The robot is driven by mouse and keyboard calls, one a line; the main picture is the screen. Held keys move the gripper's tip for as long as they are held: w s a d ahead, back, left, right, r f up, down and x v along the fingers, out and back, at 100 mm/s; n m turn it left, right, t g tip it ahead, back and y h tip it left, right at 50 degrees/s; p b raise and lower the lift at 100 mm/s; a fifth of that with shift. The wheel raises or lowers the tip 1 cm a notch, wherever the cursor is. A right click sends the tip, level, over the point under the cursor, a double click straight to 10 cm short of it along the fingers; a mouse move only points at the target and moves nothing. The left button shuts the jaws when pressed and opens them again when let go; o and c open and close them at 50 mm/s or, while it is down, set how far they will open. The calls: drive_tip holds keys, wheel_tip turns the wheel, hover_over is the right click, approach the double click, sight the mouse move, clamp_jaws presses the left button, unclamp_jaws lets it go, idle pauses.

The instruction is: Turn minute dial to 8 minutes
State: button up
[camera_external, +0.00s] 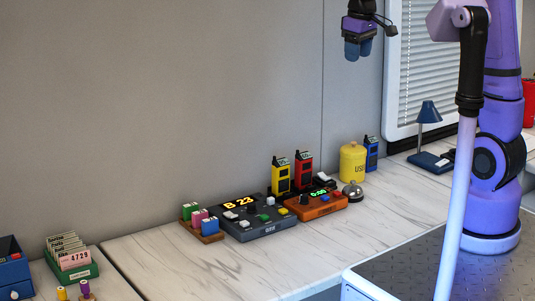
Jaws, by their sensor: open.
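An orange timer box (317,207) with a small green-lit display (319,192) stands on the counter. The display seems to read 0:00, but it is small. A dark round knob (304,199) is on the left part of its top; its pointer and any markings are too small to read.
A grey console (258,228) reading "B 23" sits directly left of the timer. Yellow (281,175) and red (303,169) handsets stand behind; a bell (352,192) and yellow canister (353,162) stand right. The counter front (200,265) is clear.

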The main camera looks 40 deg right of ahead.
drive_tip(key=w+a+f+n+g, duration=0.1)
drive_tip(key=w+f, duration=0.7)
drive_tip(key=w, duration=0.1)
drive_tip(key=n+g+h, duration=0.2)
drive_tip(key=n, duration=0.1)
hover_over(304, 195)
drive_tip(key=a, duration=0.2)
drive_tip(key=w+a+f+x, duration=0.1)
drive_tip(key=w+a+x, duration=0.15)
drive_tip(key=x, duration=1.25)
drive_tip(key=shift+n+g+h, duration=0.6)
drive_tip(key=shift+n+g, duration=0.1)
drive_tip(key=f, duration=0.7)
drive_tip(key=d+f, duration=0.1)
drive_tip(key=f, duration=1.4)
drive_tip(key=shift+w+d, duration=0.1)
drive_tip(key=shift+d, duration=0.3)
drive_tip(key=c, duration=0.9)
